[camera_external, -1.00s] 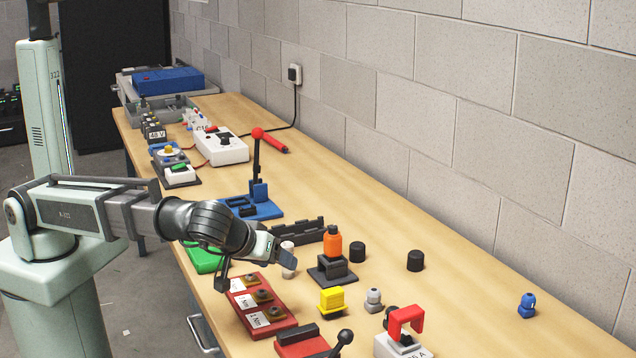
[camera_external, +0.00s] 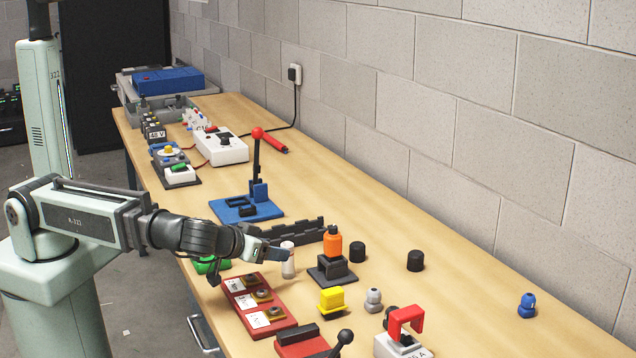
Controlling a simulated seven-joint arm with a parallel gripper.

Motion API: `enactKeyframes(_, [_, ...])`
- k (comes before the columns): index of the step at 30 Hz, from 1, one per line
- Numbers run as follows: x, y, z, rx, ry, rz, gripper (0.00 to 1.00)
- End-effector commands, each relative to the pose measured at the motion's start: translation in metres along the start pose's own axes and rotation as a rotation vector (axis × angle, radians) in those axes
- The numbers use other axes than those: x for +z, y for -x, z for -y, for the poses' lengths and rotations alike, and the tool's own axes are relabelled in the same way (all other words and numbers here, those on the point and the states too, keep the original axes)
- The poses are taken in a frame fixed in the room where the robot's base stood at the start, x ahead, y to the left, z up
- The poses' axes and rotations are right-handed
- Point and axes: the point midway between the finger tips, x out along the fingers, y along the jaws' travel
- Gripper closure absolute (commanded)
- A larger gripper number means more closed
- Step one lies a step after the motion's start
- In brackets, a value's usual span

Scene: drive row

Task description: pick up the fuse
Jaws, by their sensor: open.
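A small pale cylinder with a pinkish-grey top, which looks like the fuse (camera_external: 288,262), stands upright on the bench. My gripper (camera_external: 246,265) is open and empty, just left of it in the picture. One dark finger points toward the cylinder and overlaps its left edge in this view; I cannot tell whether they touch. The other finger hangs lower left, over the bench's front edge near a green object (camera_external: 205,266).
A red block with labelled studs (camera_external: 262,318) lies in front of the gripper. A dark slotted rail (camera_external: 295,234) is behind. An orange-topped part on a dark base (camera_external: 332,258) stands right of the cylinder. The bench's far right (camera_external: 470,290) is mostly clear.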

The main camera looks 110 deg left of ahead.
Motion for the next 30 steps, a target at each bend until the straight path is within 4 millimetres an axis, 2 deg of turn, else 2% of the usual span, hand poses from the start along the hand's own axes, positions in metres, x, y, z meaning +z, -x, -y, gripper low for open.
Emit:
enactKeyframes(8, [-0.001,-0.011,-0.001,-0.002,0.001,0.001,0.39])
enactKeyframes(20, [-0.002,-0.056,-0.008,-0.002,0.001,0.001,0.39])
enactKeyframes(27, [-0.002,-0.058,-0.007,0.0,0.001,0.001,0.39])
enactKeyframes(30, [-0.002,-0.058,-0.007,0.0,0.001,0.001,0.47])
